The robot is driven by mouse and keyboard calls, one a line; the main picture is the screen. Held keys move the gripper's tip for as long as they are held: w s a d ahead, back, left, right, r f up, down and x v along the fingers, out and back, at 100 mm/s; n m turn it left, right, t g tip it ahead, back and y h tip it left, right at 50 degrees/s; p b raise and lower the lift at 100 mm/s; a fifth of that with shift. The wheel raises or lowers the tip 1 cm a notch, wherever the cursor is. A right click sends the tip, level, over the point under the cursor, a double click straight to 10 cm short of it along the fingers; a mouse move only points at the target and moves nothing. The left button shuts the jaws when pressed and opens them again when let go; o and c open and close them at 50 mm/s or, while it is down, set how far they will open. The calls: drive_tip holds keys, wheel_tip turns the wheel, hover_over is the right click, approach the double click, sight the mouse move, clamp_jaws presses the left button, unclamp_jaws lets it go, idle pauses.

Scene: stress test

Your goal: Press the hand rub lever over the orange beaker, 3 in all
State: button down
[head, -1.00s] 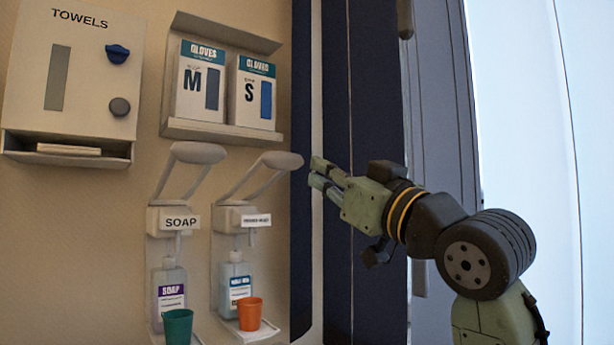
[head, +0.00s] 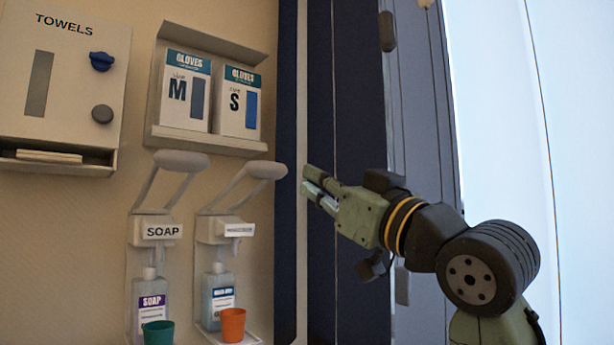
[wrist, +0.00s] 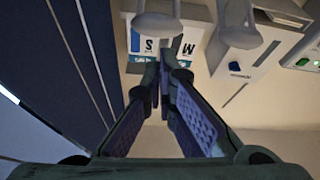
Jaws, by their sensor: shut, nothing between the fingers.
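The hand rub dispenser (head: 225,229) is on the wall right of the soap dispenser; its label is blurred. Its pale lever (head: 252,170) slopes up and out, with a rounded pad at the end. The orange beaker (head: 232,325) stands upright at the dispenser's foot, in front of a clear bottle (head: 216,292). My gripper (head: 306,182) is shut and empty, just right of the lever's pad in the head view and apart from it in the picture. In the wrist view my fingertips (wrist: 165,62) show below the hand rub lever (wrist: 157,22); the beaker is out of that view.
The soap dispenser (head: 150,231) has its own lever (head: 182,160) and a green beaker (head: 158,332) below, close on the left. A glove shelf (head: 205,141) sits above the levers, a towel box (head: 60,85) at upper left. Dark panels (head: 345,100) stand behind my gripper.

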wheel_tip(320, 180, up, 7)
drive_tip(key=w+m+t+h, duration=0.1)
drive_tip(key=w+m, duration=0.1)
drive_tip(key=m, duration=0.1)
drive_tip(key=shift+f, duration=0.2)
drive_tip(key=shift+a+r, duration=0.1)
idle(0.4)
drive_tip(key=p+x, duration=0.5)
drive_tip(key=x, duration=0.5)
drive_tip(key=shift+a+f+p, duration=0.15)
drive_tip(key=shift+f+p, duration=0.2)
drive_tip(key=shift+f, duration=1.7)
